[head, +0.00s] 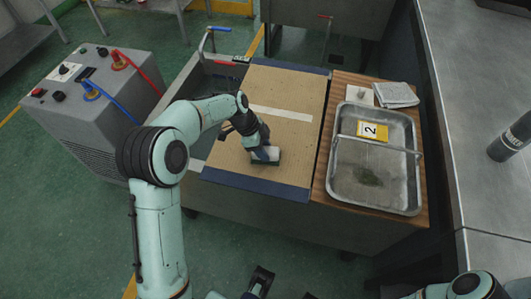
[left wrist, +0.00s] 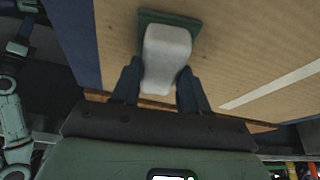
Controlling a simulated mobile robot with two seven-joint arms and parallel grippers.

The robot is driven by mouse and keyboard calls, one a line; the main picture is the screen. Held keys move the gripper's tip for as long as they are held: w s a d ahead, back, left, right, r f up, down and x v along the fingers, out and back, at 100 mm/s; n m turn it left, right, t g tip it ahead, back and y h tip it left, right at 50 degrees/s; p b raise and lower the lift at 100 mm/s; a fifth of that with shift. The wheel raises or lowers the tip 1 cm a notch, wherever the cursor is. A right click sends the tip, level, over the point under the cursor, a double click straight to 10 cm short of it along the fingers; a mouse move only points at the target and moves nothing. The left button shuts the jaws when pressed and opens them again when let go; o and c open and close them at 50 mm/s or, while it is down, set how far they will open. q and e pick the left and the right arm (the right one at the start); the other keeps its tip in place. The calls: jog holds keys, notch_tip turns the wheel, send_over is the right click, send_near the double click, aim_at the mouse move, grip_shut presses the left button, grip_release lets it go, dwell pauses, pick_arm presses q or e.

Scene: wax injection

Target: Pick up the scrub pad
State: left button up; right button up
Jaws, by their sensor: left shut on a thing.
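The scrub pad (head: 263,161) has a dark green base and a whitish grip block. My left gripper (head: 262,150) is shut on the block. In the left wrist view, the scrub pad (left wrist: 168,50) sits between the two dark fingers of my left gripper (left wrist: 158,90), its green base facing the board. I cannot tell whether the base touches the board.
A metal tray (head: 347,199) with a handle bar and yellow card (head: 373,131) stands right of the board. A folded cloth (head: 397,94) lies behind it. A grey machine (head: 120,123) with red and blue hoses stands left. A dark cylinder (head: 508,141) is far right.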

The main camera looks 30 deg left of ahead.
pick_arm(q)
notch_tip(320, 180, up, 20)
jog(key=p, duration=0.3)
